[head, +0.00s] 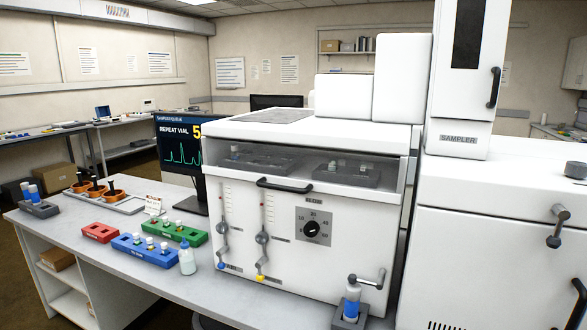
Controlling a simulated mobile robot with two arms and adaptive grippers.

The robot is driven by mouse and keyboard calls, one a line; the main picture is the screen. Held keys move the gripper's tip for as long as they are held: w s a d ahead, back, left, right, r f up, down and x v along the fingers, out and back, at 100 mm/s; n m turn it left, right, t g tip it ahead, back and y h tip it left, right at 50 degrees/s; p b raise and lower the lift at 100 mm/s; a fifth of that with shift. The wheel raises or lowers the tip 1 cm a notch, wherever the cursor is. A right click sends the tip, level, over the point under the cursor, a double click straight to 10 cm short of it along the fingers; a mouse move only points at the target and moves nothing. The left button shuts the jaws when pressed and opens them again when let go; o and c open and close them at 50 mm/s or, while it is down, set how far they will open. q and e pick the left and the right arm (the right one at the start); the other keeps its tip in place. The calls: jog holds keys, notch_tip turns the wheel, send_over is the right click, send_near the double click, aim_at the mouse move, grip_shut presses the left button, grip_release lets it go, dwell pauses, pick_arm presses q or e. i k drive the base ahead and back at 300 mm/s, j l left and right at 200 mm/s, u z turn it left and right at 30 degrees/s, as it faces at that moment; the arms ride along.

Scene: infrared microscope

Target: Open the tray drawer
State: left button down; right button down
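The white instrument cabinet (300,240) stands on the bench, a little right of the middle of the head view. Across its upper front is a clear panel (215,157), with a curved black handle (284,186) at its lower edge. I take this to be the front of the tray drawer. Behind it are two dark trays; the right one (347,178) holds a few small vials. The panel looks flush with the cabinet, so the drawer appears shut. Neither of my grippers is in view, and nothing touches the handle.
Below the handle are two flow tubes and a black dial (311,229). A blue-labelled bottle (352,300) stands at the front right, under a lever. Red, blue (146,249) and green racks and a squeeze bottle (187,257) sit left. A monitor (180,152) stands behind them.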

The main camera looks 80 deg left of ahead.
aim_at(302, 174)
jog(key=u, duration=2.85)
